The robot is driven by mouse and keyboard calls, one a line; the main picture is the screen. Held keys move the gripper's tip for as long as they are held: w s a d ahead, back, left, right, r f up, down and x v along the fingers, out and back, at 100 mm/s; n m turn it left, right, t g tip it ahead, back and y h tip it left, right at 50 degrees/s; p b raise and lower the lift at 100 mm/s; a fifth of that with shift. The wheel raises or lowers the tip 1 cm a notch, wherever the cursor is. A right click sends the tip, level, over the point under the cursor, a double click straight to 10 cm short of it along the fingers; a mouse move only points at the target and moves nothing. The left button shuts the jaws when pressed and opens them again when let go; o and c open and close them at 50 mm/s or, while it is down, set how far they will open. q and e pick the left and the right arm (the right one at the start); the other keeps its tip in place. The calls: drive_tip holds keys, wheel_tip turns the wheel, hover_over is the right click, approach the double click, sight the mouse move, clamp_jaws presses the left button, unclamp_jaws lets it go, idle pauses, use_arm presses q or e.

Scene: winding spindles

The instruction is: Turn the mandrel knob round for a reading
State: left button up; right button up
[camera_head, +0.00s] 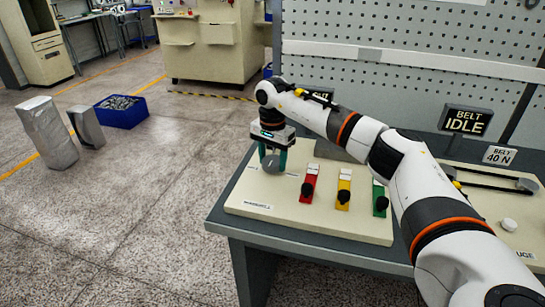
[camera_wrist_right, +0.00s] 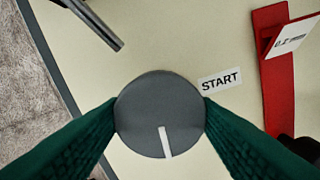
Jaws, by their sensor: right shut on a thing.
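The mandrel knob (camera_head: 271,163) is a grey round knob at the left end of the cream board (camera_head: 300,218) in the head view. In the right wrist view the knob (camera_wrist_right: 158,112) is a dark grey disc with a white pointer line towards the bottom, slightly right of centre. A START label (camera_wrist_right: 219,80) lies to its upper right. My right gripper (camera_head: 273,158) points down over the knob. Its green fingers touch the knob on both sides, and it is shut on it. My left gripper is in neither view.
Red (camera_head: 309,185), yellow (camera_head: 344,190) and green (camera_head: 379,197) holders with black knobs stand right of the mandrel knob. A BELT IDLE sign (camera_head: 466,121) and a belt (camera_head: 490,178) are further right. A blue crate (camera_head: 121,111) sits on the floor at left.

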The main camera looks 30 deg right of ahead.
drive_tip(key=m+p, duration=0.2)
drive_tip(key=m, duration=0.2)
drive_tip(key=shift+r, duration=0.1)
drive_tip(key=m+p, duration=0.1)
drive_tip(key=m, duration=0.3)
drive_tip(key=shift+m+p, duration=0.3)
drive_tip(key=shift+m, duration=0.1)
drive_tip(key=m+p, duration=0.1)
drive_tip(key=m, duration=0.3)
drive_tip(key=m+p, duration=0.1)
drive_tip(key=m, duration=0.4)
drive_tip(key=shift+p, duration=0.4)
drive_tip(key=m+p, duration=0.1)
drive_tip(key=m, duration=0.2)
drive_tip(key=shift+m, duration=0.3)
drive_tip(key=m+p, duration=0.1)
drive_tip(key=m, duration=0.3)
drive_tip(key=shift+m+p, duration=0.3)
drive_tip(key=m+p, duration=0.1)
drive_tip(key=m, duration=0.3)
drive_tip(key=shift+p, duration=0.35)
drive_tip(key=shift+m+p, duration=0.75)
drive_tip(key=shift+m, duration=1.75)
